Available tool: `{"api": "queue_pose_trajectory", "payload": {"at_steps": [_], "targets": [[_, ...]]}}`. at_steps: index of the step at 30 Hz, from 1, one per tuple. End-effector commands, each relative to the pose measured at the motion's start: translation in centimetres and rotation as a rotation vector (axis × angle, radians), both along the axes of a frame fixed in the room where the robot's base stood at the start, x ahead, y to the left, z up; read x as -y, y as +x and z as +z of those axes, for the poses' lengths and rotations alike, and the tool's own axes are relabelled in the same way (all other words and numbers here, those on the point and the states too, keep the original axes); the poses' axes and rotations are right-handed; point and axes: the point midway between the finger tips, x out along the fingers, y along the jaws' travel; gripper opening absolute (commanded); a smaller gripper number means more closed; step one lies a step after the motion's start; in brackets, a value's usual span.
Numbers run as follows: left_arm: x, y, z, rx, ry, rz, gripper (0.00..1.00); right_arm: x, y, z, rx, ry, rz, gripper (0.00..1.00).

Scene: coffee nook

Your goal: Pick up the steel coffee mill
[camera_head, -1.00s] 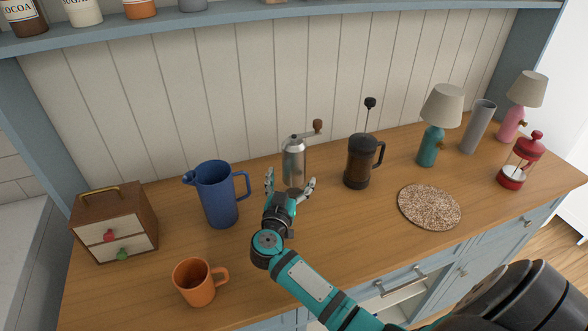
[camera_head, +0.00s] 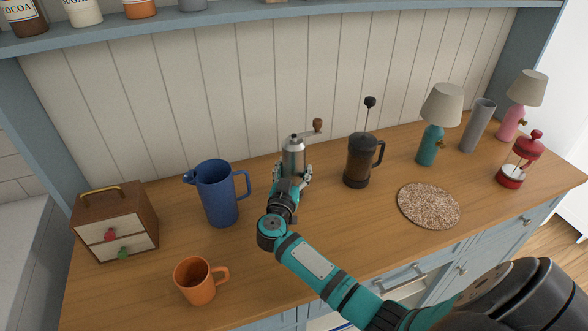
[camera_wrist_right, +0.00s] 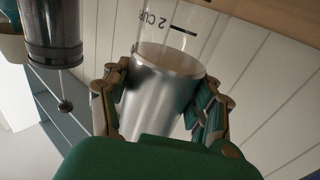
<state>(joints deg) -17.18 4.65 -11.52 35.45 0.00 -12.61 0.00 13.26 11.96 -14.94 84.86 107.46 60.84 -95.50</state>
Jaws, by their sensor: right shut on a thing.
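The steel coffee mill (camera_head: 293,156) stands upright on the wooden counter, with its crank and wooden knob (camera_head: 318,125) on top pointing right. My right gripper (camera_head: 292,176) is shut on the mill's body, with a finger on each side. In the right wrist view the mill's steel part (camera_wrist_right: 165,85) sits between the two fingers, with a clear section marked "2 CUPS" beside it. The gripper and arm hide part of the mill's lower body in the head view. My left gripper is not in view.
A blue jug (camera_head: 217,192) stands to the left and a dark French press (camera_head: 359,160) close to the right. An orange mug (camera_head: 195,281) is at the front left. A round cork mat (camera_head: 429,205) lies right. A shelf (camera_head: 250,17) runs above.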

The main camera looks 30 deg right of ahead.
Motion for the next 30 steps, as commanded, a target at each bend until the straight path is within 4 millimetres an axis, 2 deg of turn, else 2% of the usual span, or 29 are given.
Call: {"api": "queue_pose_trajectory", "payload": {"at_steps": [1,3,14,17,22,24,30], "targets": [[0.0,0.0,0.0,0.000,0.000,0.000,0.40,0.0,0.0,0.0,-0.001,0.001,0.000,0.22],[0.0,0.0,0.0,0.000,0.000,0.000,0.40,0.0,0.0,0.0,-0.001,0.001,0.000,0.14],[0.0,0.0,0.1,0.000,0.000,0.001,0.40,0.0,0.0,0.6,0.004,0.001,0.000,0.14],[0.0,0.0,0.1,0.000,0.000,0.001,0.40,0.0,0.0,1.5,0.004,0.000,0.000,0.14],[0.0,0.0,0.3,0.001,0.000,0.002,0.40,0.0,0.0,4.1,0.008,0.002,-0.001,0.14],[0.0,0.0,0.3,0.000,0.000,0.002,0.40,-0.1,-1.7,3.6,0.001,0.001,0.000,0.14],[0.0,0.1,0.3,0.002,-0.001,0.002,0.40,-0.2,-6.8,4.1,0.000,0.000,0.001,0.14]]}}
